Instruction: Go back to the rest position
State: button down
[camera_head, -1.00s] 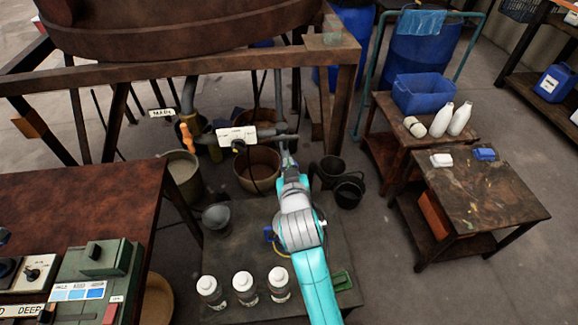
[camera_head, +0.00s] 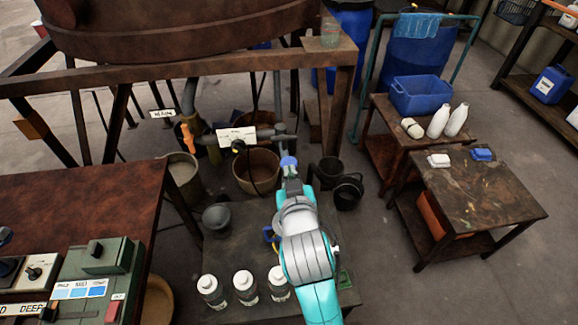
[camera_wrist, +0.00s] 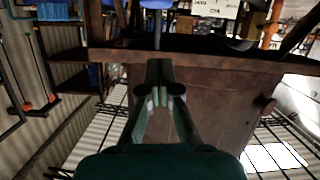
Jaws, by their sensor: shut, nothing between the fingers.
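My gripper (camera_wrist: 160,90) shows in the wrist view with its two dark green fingers together and nothing between them. Beyond its tips, a round blue knob (camera_wrist: 156,4) on a grey stem shows at the top edge. In the head view my teal and grey arm reaches up from the bottom over the low dark table. The blue knob (camera_head: 288,161) shows just past the arm's far end, below the grey pipe. The fingers are hard to make out in the head view.
Several white-capped bottles (camera_head: 244,286) stand on the low table (camera_head: 240,250), left of my arm. A grey bowl (camera_head: 216,218) sits behind them. Black buckets (camera_head: 348,193) stand right of the arm's end. A rusty frame beam (camera_head: 180,70) crosses behind. Open floor (camera_head: 380,260) lies right.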

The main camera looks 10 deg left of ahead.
jog(key=shift+s+d+r, duration=0.1)
jog(key=shift+s, duration=0.15)
dwell(0.4)
jog(key=s+d+f+h, duration=0.1)
jog(key=s+d+f, duration=1.5)
jog(key=s, duration=0.2)
jog(key=s+d+r+m+h, duration=0.1)
jog(key=s+d, duration=0.3)
jog(key=s, duration=0.7)
jog(key=s+d+r+m+h, duration=0.1)
jog(key=s+d+r+m, duration=0.1)
jog(key=s, duration=1)
jog(key=shift+d+r+m+t+h, duration=0.35)
jog(key=shift+d+m, duration=0.25)
jog(key=shift+d, duration=0.55)
jog(key=shift+w, duration=0.15)
